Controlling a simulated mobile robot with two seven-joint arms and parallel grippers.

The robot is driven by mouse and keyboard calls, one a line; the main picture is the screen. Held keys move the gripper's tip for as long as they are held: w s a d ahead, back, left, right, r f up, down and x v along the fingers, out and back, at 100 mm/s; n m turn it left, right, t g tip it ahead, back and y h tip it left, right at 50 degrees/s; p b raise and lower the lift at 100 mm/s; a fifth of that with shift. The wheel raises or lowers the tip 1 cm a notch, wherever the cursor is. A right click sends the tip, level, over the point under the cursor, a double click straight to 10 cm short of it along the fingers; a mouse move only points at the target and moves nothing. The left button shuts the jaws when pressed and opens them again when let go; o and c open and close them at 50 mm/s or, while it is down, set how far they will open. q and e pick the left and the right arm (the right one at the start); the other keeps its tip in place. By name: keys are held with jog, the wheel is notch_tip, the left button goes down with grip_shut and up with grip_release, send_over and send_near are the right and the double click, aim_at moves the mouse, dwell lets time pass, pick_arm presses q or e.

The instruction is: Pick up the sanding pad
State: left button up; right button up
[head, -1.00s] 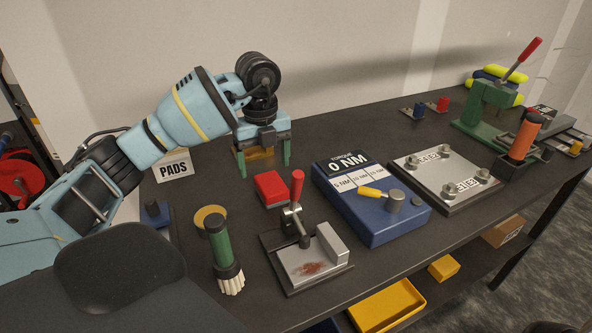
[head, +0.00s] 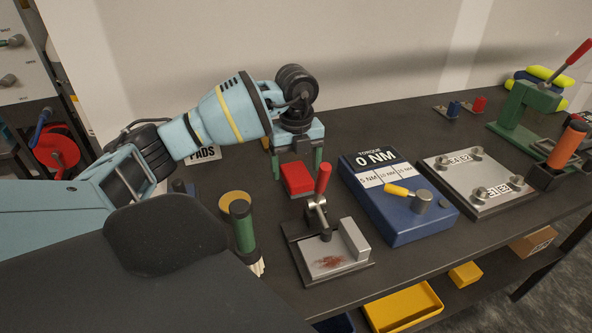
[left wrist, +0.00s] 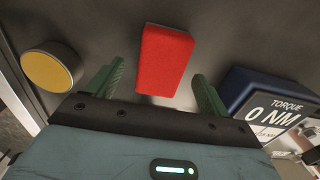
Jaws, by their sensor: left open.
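The red rectangular block (head: 297,179), which I take to be the sanding pad, lies on the dark bench left of the blue torque box. My left gripper (head: 297,168) is open, pointing down, just behind and above the red block. In the left wrist view the red block (left wrist: 165,61) shows between and beyond the two green fingers (left wrist: 157,88), with a gap on each side. No contact shows. My right gripper is in neither current view.
A red-levered clamp fixture (head: 330,262) is in front, the blue torque box (head: 405,225) to the right. A PADS sign (head: 206,153) is partly behind my arm.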

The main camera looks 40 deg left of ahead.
aim_at(296, 172)
pick_arm(q)
jog(key=shift+w+f, duration=0.1)
jog(key=shift+f, duration=1.25)
jog(key=shift+c, duration=0.3)
jog(key=c, duration=1.1)
notch_tip(296, 172, up, 10)
jog(key=shift+r, duration=0.1)
